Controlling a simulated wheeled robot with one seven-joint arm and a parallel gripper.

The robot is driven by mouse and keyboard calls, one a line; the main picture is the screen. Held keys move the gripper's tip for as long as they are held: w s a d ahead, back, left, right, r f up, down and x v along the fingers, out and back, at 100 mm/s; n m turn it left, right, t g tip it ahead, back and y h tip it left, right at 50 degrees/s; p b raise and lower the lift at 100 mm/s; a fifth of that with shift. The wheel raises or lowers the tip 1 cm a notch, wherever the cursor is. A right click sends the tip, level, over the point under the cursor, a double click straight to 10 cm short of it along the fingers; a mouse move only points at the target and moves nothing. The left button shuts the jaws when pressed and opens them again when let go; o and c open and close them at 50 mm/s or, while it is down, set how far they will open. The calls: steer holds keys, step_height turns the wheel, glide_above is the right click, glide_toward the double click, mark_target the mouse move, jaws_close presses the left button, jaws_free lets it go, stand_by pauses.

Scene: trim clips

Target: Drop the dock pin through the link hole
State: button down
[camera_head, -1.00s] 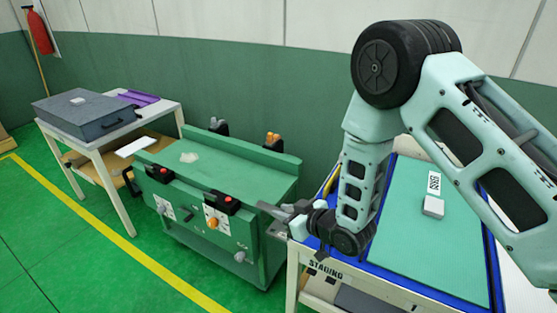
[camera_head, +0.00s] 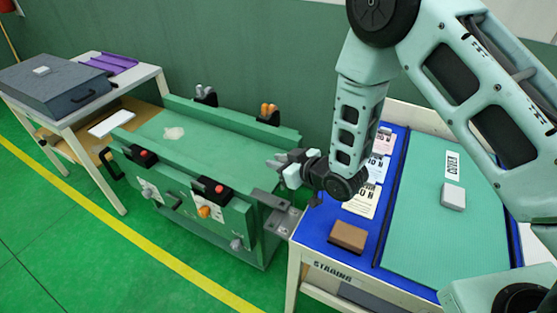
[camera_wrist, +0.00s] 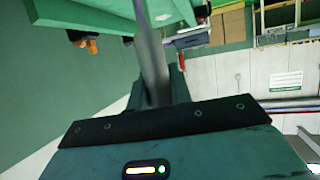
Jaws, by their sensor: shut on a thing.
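My gripper (camera_head: 290,168) is shut and hangs above the right end of the green cart (camera_head: 160,150). In the wrist view a long grey rod, which looks like the dock pin (camera_wrist: 150,50), stands between the jaws of my gripper (camera_wrist: 158,95). In the head view the pin is small and hard to separate from the jaws. A grey link plate (camera_head: 283,222) sticks out at the cart's right end, towards the staging table. It lies below my gripper and apart from it. Its hole is too small to make out clearly.
The staging table (camera_head: 300,253) on the right holds a brown block (camera_head: 348,236), paper cards (camera_head: 362,201) and a white block (camera_head: 453,196) on a green mat. Black clamps with red knobs (camera_head: 216,189) stand on the cart's front edge. A grey case (camera_head: 55,85) sits on the left table.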

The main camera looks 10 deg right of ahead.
steer(key=shift+f+b, duration=2.65)
steer(key=shift+f, duration=0.25)
steer(key=shift+f+b, duration=1.15)
steer(key=shift+b, duration=0.35)
steer(key=c, duration=1.2)
jaws_free()
steer(key=shift+r, duration=0.15)
steer(key=shift+r, duration=4.95)
